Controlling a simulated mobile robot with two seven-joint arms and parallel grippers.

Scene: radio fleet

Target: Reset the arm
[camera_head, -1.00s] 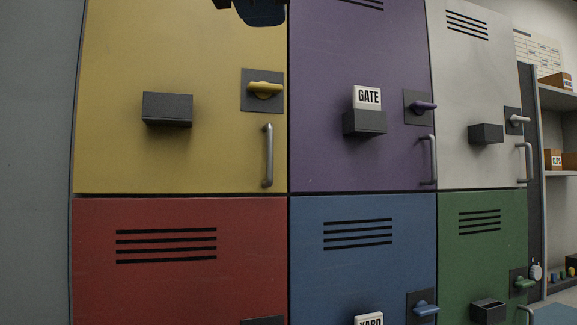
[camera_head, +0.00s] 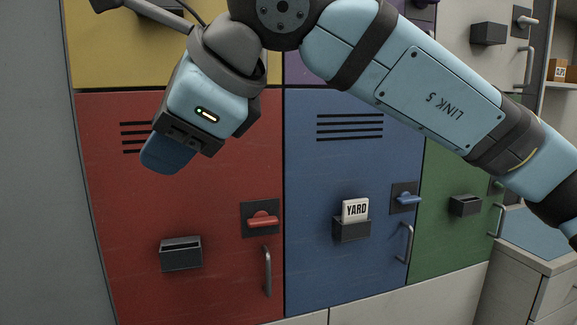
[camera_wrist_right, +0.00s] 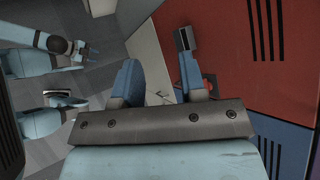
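My right arm comes in from the right of the head view, in front of the lockers. Its gripper (camera_head: 170,152) points down and left in front of the red locker door (camera_head: 220,180); one blue finger shows there. In the right wrist view its two fingers (camera_wrist_right: 158,75) stand apart with nothing between them. A blue arm part with small finger-like tips (camera_wrist_right: 82,49) shows at the left of the wrist view, probably my left gripper; its opening is too small to tell. No left gripper is clear in the head view.
The red locker's holder (camera_head: 181,253) looks empty. Handles and latches stick out from the doors. The green locker (camera_head: 455,235) and a counter (camera_head: 535,240) are at right.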

